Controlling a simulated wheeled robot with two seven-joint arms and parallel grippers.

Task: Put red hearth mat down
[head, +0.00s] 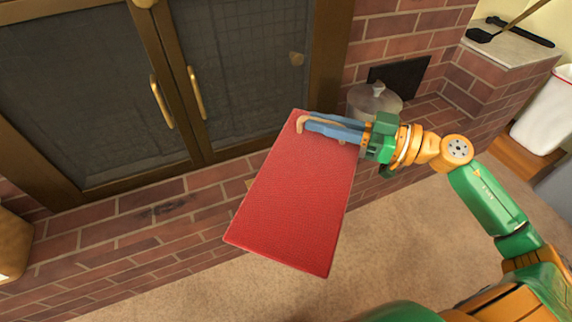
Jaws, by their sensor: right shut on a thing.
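The red hearth mat (292,205) is a flat, stiff-looking rectangle in the middle of the head view. It hangs tilted in front of the brick hearth, over its front edge. My right gripper (302,122) reaches in from the right and is shut on the mat near its upper edge. The blue fingers lie across the mat's top part and hide a little of it. Whether the mat's lower edge touches anything cannot be told. My left gripper is not in view.
A brick hearth ledge (130,225) runs below the dark fireplace doors (90,90) with brass handles. A lidded pot (373,101) stands on the bricks behind my right gripper. Beige carpet (400,250) is open in front. A white bin (545,115) stands far right.

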